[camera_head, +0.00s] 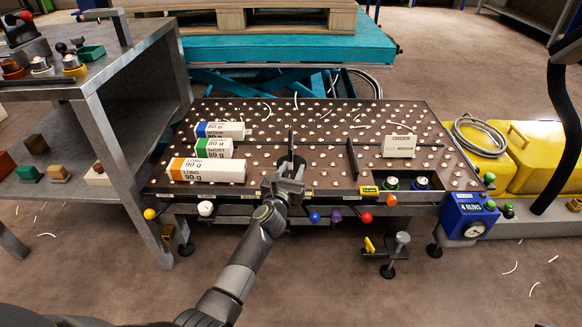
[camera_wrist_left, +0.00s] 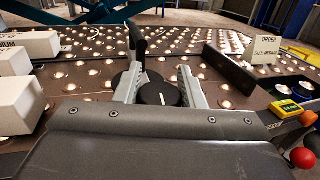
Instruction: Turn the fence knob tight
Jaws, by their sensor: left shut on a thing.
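The fence knob (camera_wrist_left: 158,93) is a black round knob with a white pointer line, standing on the roller table (camera_head: 270,118). My left gripper (camera_wrist_left: 158,85) has its two grey fingers on either side of the knob, shut on it. In the head view my left gripper (camera_head: 288,172) covers most of the knob. A dark fence plate (camera_wrist_left: 230,70) stands on the rollers to the right. My right gripper is not in view.
White reams with blue, green and orange (camera_head: 206,170) labels lie left of the gripper. An order card (camera_head: 399,146) stands at the right. Coloured ball handles, including a red one (camera_head: 366,217), line the front edge. A grey bench (camera_head: 95,100) stands at the left.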

